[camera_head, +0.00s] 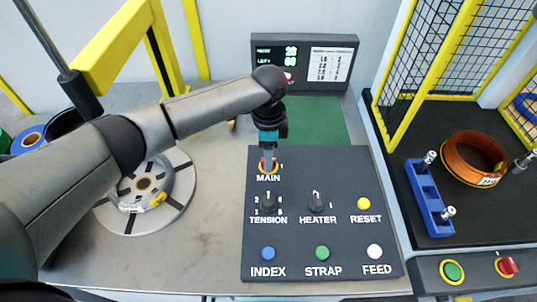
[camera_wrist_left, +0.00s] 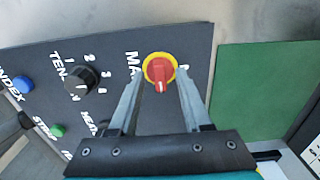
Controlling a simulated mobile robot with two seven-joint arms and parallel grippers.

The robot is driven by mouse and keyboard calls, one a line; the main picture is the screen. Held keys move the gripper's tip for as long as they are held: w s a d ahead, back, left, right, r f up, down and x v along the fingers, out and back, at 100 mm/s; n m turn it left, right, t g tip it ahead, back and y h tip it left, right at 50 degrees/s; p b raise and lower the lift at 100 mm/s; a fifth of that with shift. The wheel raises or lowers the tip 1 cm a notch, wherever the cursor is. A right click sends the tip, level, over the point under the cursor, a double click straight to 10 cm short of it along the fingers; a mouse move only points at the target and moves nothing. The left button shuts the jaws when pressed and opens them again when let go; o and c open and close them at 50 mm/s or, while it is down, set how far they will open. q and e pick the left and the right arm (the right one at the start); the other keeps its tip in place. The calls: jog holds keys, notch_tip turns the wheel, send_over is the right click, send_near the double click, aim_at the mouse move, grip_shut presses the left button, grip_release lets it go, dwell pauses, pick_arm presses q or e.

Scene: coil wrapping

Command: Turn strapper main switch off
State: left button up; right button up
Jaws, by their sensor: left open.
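The main switch is a red knob on a yellow ring above the MAIN label on the dark control panel (camera_head: 255,200). In the head view the main switch (camera_head: 264,167) is partly hidden by my left gripper (camera_head: 268,158), which points down over it. In the left wrist view the main switch (camera_wrist_left: 160,70) lies between the two open fingers of my left gripper (camera_wrist_left: 160,84). Its handle carries a white mark towards the picture's bottom. I cannot tell whether the fingers touch the knob. My right gripper is not in view.
TENSION (camera_head: 268,203) and HEATER (camera_head: 317,202) knobs sit below, with yellow RESET (camera_head: 363,203), blue INDEX (camera_head: 268,253), green STRAP (camera_head: 322,253) and white FEED (camera_head: 375,251) buttons. A display (camera_head: 275,56) stands behind. An orange coil (camera_head: 475,155) lies at the right.

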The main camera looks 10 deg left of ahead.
pick_arm(q)
grip_shut()
dwell(0.4)
